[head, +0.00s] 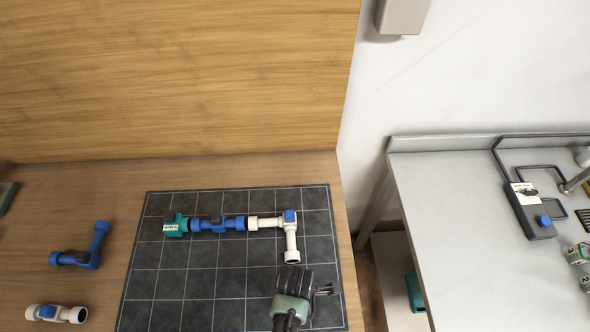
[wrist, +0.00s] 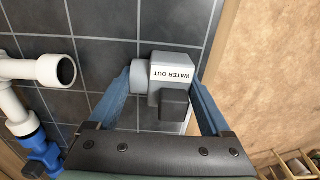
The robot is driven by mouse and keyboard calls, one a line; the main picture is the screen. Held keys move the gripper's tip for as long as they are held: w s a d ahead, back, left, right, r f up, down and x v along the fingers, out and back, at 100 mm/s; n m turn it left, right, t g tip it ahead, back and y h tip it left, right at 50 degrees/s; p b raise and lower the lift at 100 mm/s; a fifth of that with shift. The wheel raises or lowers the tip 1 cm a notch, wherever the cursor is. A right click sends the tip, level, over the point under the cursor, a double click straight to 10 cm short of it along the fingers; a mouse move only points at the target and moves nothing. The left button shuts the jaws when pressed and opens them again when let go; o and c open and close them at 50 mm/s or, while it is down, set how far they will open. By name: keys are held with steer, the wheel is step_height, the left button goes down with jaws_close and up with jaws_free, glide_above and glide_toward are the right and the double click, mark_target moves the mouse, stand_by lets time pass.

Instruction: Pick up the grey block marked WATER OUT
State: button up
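The grey block marked WATER OUT (wrist: 172,73) lies on the dark gridded mat (wrist: 103,20) in the wrist view. It has a round socket on its left and a dark square part at its lower side. My gripper (wrist: 158,78) is open, with its blue fingers on either side of the block, one by the socket's end and one by the block's right side. The gaps are small, and I cannot tell whether a finger touches. In the head view my gripper (head: 292,282) is over the mat's right part and hides the block.
A joined pipe run lies on the mat: a teal block (head: 176,226), a blue pipe (head: 218,224) and a white elbow (head: 290,238). A loose blue elbow (head: 92,250) and a white piece (head: 57,313) lie left of the mat. A grey bench (head: 430,190) stands right, across a gap.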

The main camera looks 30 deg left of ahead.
jaws_close()
steer(key=shift+r, duration=0.2)
